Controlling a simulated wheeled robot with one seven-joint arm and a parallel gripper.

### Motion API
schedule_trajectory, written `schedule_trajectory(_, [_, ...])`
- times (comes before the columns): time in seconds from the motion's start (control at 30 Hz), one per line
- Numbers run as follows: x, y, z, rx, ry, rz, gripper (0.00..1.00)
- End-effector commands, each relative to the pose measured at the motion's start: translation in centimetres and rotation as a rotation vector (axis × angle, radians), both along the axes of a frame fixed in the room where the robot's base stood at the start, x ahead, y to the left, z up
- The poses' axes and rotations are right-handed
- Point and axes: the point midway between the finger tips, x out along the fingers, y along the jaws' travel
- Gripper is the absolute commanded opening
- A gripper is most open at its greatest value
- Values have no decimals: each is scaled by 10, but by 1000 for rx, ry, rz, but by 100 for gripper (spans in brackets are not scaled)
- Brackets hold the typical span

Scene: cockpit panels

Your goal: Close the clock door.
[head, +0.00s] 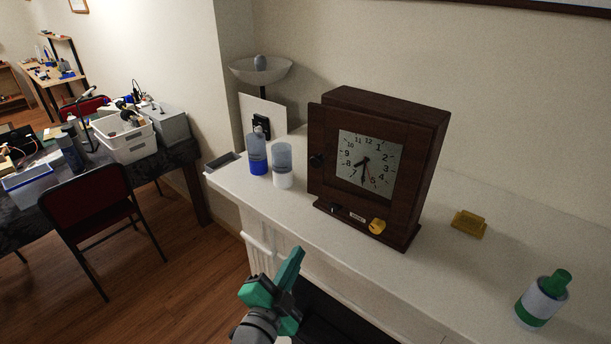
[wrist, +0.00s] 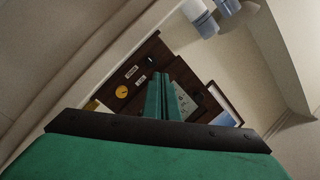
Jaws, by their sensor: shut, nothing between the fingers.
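A dark brown wooden clock (head: 432,150) stands upright on the white shelf. Its front door (head: 322,130) carries a square white dial (head: 368,165) and a dark knob (head: 317,160) on the left side. The door's left edge juts out past the case, so it looks slightly ajar. My gripper (head: 295,258) has green fingers, is shut and empty, and is in front of and below the clock, apart from it in the head view. In the wrist view the shut fingers (wrist: 161,92) hide part of the clock face (wrist: 190,108).
A yellow knob (head: 377,226) is on the clock's base. A blue-and-grey bottle (head: 257,153) and a cup (head: 283,166) stand left of the clock. A yellow block (head: 469,222) and a green-capped bottle (head: 541,300) are to the right. The shelf's front edge (head: 330,262) lies near my gripper.

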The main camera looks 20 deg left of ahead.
Motion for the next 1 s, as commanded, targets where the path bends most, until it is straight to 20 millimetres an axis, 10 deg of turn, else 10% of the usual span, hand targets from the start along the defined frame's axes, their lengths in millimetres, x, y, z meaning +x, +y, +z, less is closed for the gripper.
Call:
schedule_trajectory(0.4, [-6, 39, 132, 538, -90, -143, 0])
schedule_trajectory(0.73, [-9, 43, 156, 677, -101, -177, 0])
schedule_trajectory(1.0, [32, 33, 156, 676, -102, -180, 0])
